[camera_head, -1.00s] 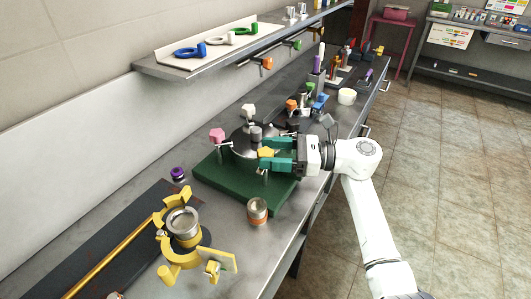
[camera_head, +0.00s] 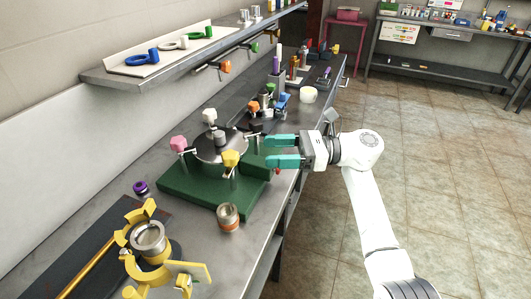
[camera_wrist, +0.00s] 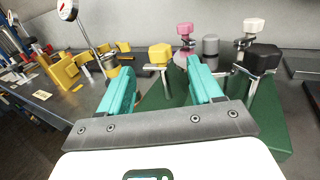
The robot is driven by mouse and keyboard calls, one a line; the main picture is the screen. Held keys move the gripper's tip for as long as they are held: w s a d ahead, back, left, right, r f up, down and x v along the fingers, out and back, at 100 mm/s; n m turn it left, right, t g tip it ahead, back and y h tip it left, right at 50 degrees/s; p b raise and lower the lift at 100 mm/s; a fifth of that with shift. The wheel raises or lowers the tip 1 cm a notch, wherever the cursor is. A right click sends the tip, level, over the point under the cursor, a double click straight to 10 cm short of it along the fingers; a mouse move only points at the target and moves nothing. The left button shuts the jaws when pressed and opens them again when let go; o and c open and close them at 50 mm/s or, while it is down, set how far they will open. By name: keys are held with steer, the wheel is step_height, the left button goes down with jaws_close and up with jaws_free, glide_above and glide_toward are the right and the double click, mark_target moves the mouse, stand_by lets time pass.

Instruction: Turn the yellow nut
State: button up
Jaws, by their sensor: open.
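The yellow nut (camera_head: 231,158) is a knob-like head on a metal post at the front of the round lid (camera_head: 218,146) on the green base (camera_head: 188,188). It also shows in the wrist view (camera_wrist: 160,54), just beyond my fingertips and roughly in line with the gap between them. My gripper (camera_head: 267,151) is open and empty, to the right of the nut and apart from it. Its two teal fingers also show in the wrist view (camera_wrist: 158,75). A pink nut (camera_head: 178,143), a white nut (camera_head: 209,115) and a black nut (camera_wrist: 263,56) stand around the lid.
An orange-banded jar (camera_head: 228,218) stands before the green base. A yellow fixture (camera_head: 152,250) is at the front left, with a purple piece (camera_head: 141,187) nearby. A cream cup (camera_head: 308,95) and tools stand farther back. The floor (camera_head: 430,180) to the right is clear.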

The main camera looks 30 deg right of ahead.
steer(key=s+d+r+m+t+h+p, duration=0.1)
steer(key=d+r+m+t+h, duration=0.1)
steer(key=d+r+m+t, duration=0.4)
steer(key=d+r+m+t+h, duration=0.2)
steer(key=d+r+m+t, duration=0.1)
steer(key=r+m+t, duration=0.55)
steer(key=s+d+m+t+h, duration=0.2)
steer(key=d+m+t+h, duration=0.3)
steer(key=m+h, duration=0.9)
steer(key=m+g+y+p, duration=0.3)
steer(key=m+g+y, duration=0.8)
steer(key=m, duration=0.4)
glide_toward(226, 157)
steer(key=w+g+h, duration=0.1)
steer(key=shift+n, duration=0.25)
steer(key=x, duration=0.3)
steer(key=p+x, duration=0.1)
steer(key=x, duration=0.2)
steer(key=p+x, duration=0.1)
steer(key=x, duration=0.3)
steer(key=shift+w+d+f, duration=0.2)
steer(key=shift+w, duration=0.05)
steer(key=shift+c, duration=0.2)
